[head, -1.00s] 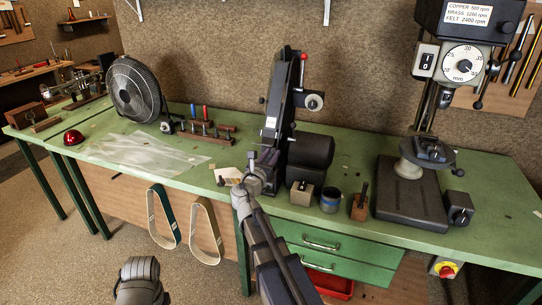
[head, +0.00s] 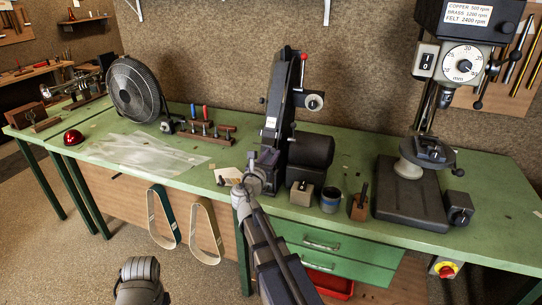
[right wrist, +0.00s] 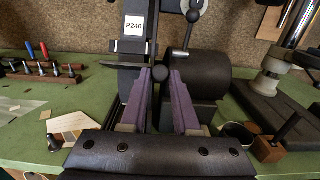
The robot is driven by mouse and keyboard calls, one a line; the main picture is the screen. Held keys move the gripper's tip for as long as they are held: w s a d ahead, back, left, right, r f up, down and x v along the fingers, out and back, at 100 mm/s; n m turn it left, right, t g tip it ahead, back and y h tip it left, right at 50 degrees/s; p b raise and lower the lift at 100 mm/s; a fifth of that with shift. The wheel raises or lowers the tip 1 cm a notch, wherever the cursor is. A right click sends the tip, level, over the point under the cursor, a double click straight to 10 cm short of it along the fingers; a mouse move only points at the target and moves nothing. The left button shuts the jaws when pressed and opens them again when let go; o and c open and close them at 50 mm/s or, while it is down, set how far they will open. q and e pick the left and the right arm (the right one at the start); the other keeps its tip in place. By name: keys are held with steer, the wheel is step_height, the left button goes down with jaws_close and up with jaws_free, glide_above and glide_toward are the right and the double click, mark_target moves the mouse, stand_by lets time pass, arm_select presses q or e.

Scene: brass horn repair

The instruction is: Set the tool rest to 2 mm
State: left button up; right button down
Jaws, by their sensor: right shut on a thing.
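The belt grinder (head: 283,110) stands upright on the green bench. It shows close up in the right wrist view, with a P240 label (right wrist: 134,26) on it. The tool rest appears as a dark flat plate (right wrist: 122,66) in front of the belt. My right gripper (head: 266,157) is at the grinder's front. In the right wrist view its purple fingers (right wrist: 161,82) are shut on a dark round knob (right wrist: 160,73) by the rest. The gap between rest and belt is too small to read.
A wooden block (head: 302,193), a blue-banded cup (head: 331,200) and a small wooden holder (head: 359,207) stand right of the grinder. A drill press (head: 410,190) is further right. A tool rack (head: 208,134) and a fan (head: 134,90) are left. A pale sheet (head: 145,152) lies flat.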

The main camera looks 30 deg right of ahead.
steer(key=shift+w+d+f+b, duration=0.55)
steer(key=shift+d+b, duration=0.05)
steer(key=shift+d, duration=0.05)
steer(key=shift+s+r, duration=0.1)
steer(key=c, duration=0.7)
jaws_free()
steer(key=v, duration=0.7)
steer(key=shift+s+a, duration=0.2)
steer(key=shift+a, duration=0.1)
